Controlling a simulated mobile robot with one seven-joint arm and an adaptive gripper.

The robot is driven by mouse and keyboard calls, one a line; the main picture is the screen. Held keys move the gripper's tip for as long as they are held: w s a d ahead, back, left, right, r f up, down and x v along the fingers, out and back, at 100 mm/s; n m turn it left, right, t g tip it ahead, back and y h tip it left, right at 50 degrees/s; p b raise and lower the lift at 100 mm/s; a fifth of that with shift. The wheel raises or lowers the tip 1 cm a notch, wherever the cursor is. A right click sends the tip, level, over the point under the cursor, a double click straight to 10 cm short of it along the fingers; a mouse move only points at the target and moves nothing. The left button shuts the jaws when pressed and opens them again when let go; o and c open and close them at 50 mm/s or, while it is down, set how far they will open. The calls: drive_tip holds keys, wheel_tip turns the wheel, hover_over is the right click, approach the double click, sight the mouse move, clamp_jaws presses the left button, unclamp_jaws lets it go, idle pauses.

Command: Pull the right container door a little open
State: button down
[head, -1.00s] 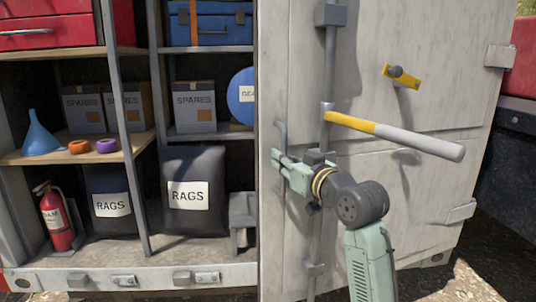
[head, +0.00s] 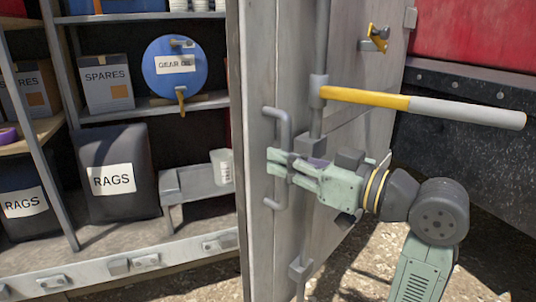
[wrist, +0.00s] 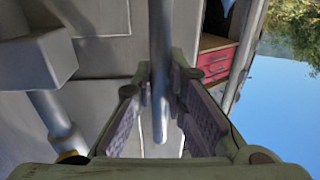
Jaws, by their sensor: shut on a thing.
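The right container door (head: 258,110) is a worn grey-white panel that stands open, seen at a steep angle in the head view. A grey vertical pull handle (head: 284,128) is fixed near its free edge. My gripper (head: 279,163) is shut on this handle, its fingers at about mid-height of the bar. In the wrist view the handle bar (wrist: 160,85) runs between the two fingers (wrist: 160,110). A locking rod (head: 318,105) with a yellow and grey lever (head: 425,106) stands right of the handle; the lever sticks out to the right above my gripper.
Left of the door, container shelves hold a blue gear oil drum (head: 172,72), a spares box (head: 106,84), a rags bag (head: 113,176) and a white cup (head: 221,168). A red and black body (head: 470,110) stands behind the door at right. Gravel ground (head: 350,270) lies below.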

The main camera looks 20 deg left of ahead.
drive_tip(key=shift+w+r, duration=0.15)
drive_tip(key=shift+w, duration=0.1)
drive_tip(key=c, duration=1.8)
unclamp_jaws()
drive_tip(key=shift+o, duration=1)
drive_tip(key=shift+s, duration=0.15)
drive_tip(key=s+d, duration=0.2)
drive_tip(key=d, duration=0.9)
drive_tip(key=shift+s+d, duration=0.2)
drive_tip(key=shift+d, duration=0.15)
